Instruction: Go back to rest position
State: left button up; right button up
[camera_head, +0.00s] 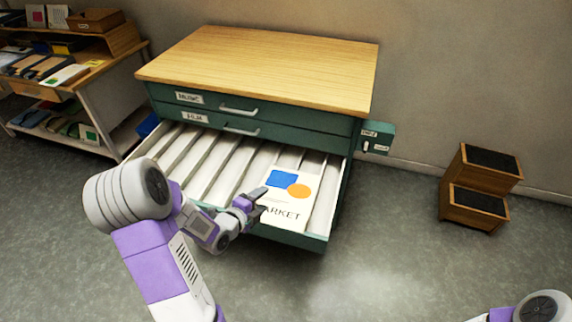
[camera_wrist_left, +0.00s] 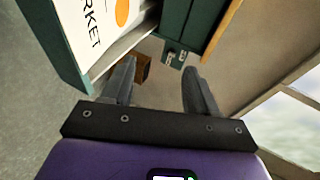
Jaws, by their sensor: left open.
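My left gripper (camera_head: 257,203) is over the front part of the open drawer (camera_head: 208,163) of a green cabinet, at the left edge of a white card printed MARKET with a blue shape and an orange circle (camera_head: 303,207). In the left wrist view the gripper's two fingers (camera_wrist_left: 158,85) are spread apart with nothing between them. The card (camera_wrist_left: 97,20) lies in the drawer, up and left of the fingers there. My right arm shows only as a small part at the bottom right corner of the head view; its gripper is out of the picture.
The cabinet has a bare wooden top (camera_head: 270,65) and two closed drawers above the open one. A wooden step stool (camera_head: 482,185) stands at right. A loaded shelf cart (camera_head: 75,90) stands at left.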

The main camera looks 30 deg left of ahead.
pick_arm(q)
jog(key=s+d+f+n+g+h+p, duration=0.3)
jog(key=d+f+n+g, duration=0.4)
jog(key=d+f+n, duration=0.55)
jog(key=s+d+f+n+g+p, duration=0.1)
jog(key=s+d+f+n+g, duration=0.1)
jog(key=s+d, duration=0.4)
jog(key=s+d+f+n+g+h+p, duration=0.1)
jog(key=s+d+f+n+g, duration=0.2)
jog(key=s+d+n+g, duration=0.1)
jog(key=s+d+n, duration=0.1)
jog(key=s+d, duration=0.1)
jog(key=d, duration=0.1)
jog(key=shift+s+d+f, duration=0.15)
jog(key=shift+d+f, duration=0.15)
jog(key=shift+d, duration=0.05)
